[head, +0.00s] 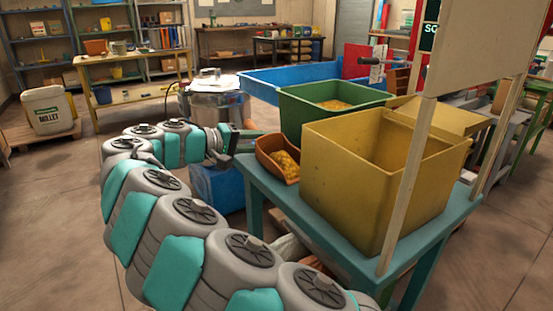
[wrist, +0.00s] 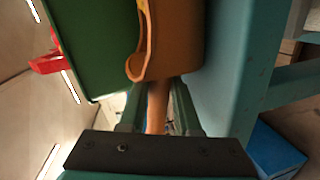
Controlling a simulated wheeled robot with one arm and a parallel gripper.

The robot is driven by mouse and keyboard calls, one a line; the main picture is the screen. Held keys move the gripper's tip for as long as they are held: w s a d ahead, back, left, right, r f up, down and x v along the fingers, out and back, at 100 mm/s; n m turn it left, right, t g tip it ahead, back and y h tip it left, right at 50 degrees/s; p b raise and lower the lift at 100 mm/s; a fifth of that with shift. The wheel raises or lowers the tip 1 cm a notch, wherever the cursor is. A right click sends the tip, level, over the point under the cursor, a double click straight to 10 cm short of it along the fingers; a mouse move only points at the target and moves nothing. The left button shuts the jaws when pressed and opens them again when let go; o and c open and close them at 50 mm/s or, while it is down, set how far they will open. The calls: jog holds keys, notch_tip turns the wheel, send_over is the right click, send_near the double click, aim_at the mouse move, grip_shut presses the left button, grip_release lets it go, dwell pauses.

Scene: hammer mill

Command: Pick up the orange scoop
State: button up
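The orange scoop (head: 265,149) sits at the near left edge of the teal table (head: 272,192), with yellow-orange grain in it. In the wrist view the scoop (wrist: 182,45) lies ahead, its handle (wrist: 157,105) pointing back towards me. My gripper (head: 235,140) is at the handle side of the scoop in the head view. In the wrist view my gripper (wrist: 158,88) has one finger on each side of the handle, with narrow gaps showing, so it looks open around it. Contact with the handle is not visible.
A yellow bin (head: 345,190) stands close right of the scoop, and a green bin (head: 300,112) with grain stands behind it. A blue bin (head: 270,80) is farther back. A post (head: 408,180) holding a board rises at the table's right. Open floor lies left.

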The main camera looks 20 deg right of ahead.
grip_shut()
jog(key=shift+r, duration=0.1)
notch_tip(320, 180, up, 10)
jog(key=shift+f, duration=0.1)
dwell(0.6)
